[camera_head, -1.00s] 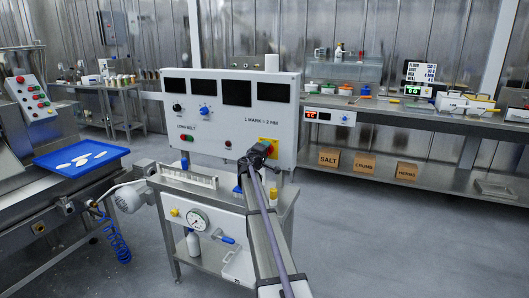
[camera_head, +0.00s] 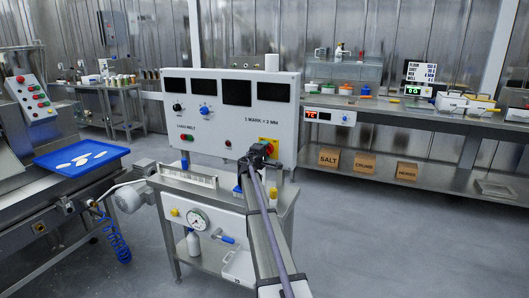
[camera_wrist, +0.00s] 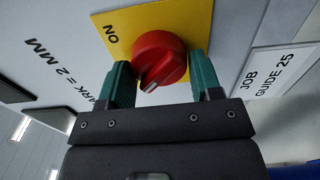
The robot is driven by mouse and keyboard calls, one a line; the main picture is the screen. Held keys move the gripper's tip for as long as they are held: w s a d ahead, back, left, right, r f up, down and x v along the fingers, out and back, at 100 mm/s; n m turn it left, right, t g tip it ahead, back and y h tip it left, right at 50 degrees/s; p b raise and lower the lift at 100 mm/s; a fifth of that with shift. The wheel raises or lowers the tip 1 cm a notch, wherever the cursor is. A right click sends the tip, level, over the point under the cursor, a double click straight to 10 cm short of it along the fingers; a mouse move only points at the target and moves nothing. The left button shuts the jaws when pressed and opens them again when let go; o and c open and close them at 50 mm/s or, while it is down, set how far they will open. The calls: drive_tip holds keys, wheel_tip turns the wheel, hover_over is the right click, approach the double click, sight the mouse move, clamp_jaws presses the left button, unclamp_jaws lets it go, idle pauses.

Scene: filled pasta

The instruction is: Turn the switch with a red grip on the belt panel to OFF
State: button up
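The switch has a red round grip on a yellow plate (camera_wrist: 195,18) at the lower right of the white belt panel (camera_head: 215,125). In the wrist view the red grip (camera_wrist: 160,58) has a raised bar with a white mark at its lower end. The word ON is printed on the plate, up and left of the grip; no OFF label is visible. My gripper (camera_wrist: 162,78) has its two teal fingers apart, one on each side of the red grip and very close to it. Firm contact is not visible. In the head view my gripper (camera_head: 262,151) hides most of the switch.
The panel also carries a blue knob (camera_head: 205,111), a black knob (camera_head: 178,107), and red and green buttons. A JOB GUIDE 25 label (camera_wrist: 271,77) lies right of the switch. A gauge (camera_head: 198,219) sits on the stand below. Open floor lies to the right.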

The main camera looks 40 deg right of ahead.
drive_tip(key=o, duration=0.4)
drive_tip(key=shift+c, duration=0.2)
drive_tip(key=v, duration=1.1)
